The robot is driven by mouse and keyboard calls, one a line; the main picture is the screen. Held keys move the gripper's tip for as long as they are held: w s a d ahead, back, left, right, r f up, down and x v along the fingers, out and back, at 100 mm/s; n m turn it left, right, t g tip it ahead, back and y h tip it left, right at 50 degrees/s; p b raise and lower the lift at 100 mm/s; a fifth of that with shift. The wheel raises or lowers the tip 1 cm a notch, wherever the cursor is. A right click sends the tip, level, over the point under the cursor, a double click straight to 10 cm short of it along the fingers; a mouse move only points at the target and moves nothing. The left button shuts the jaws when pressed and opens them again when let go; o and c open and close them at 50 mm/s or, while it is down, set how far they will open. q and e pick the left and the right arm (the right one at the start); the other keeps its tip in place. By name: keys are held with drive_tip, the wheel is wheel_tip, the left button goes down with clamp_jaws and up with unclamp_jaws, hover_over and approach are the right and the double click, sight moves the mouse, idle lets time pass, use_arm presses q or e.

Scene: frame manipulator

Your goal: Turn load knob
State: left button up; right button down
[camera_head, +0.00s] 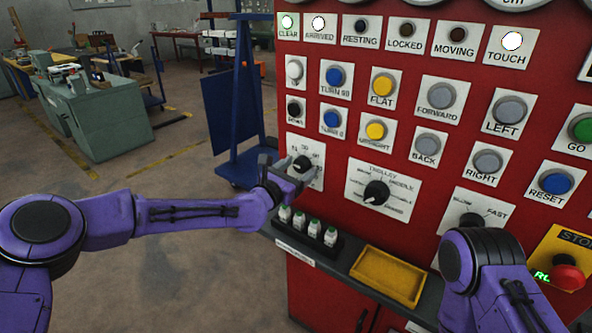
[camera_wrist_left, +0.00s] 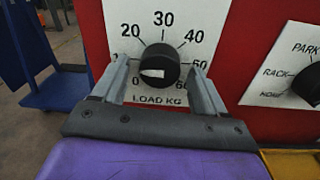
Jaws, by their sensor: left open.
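The black load knob (camera_head: 302,163) sits on a white dial plate on the red panel. In the left wrist view the knob (camera_wrist_left: 160,66) shows above the words LOAD KG, with a scale of numbers around it and a pale mark low on its face. My left gripper (camera_head: 289,171) is at the dial, open, and it also shows in the left wrist view (camera_wrist_left: 158,82). Its two fingers stand on either side of the knob with visible gaps, nothing held. Whether the fingertips reach alongside the knob or stop in front is unclear. My right gripper is out of view.
The trolley knob (camera_head: 377,192) is to the right of the load dial. A yellow tray (camera_head: 389,275) and several small green-topped items (camera_head: 314,229) are on the ledge below. A red stop button (camera_head: 567,274) is at the far right. A blue trolley frame (camera_head: 238,100) stands left of the panel.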

use_arm(q)
drive_tip(key=c, duration=1.1)
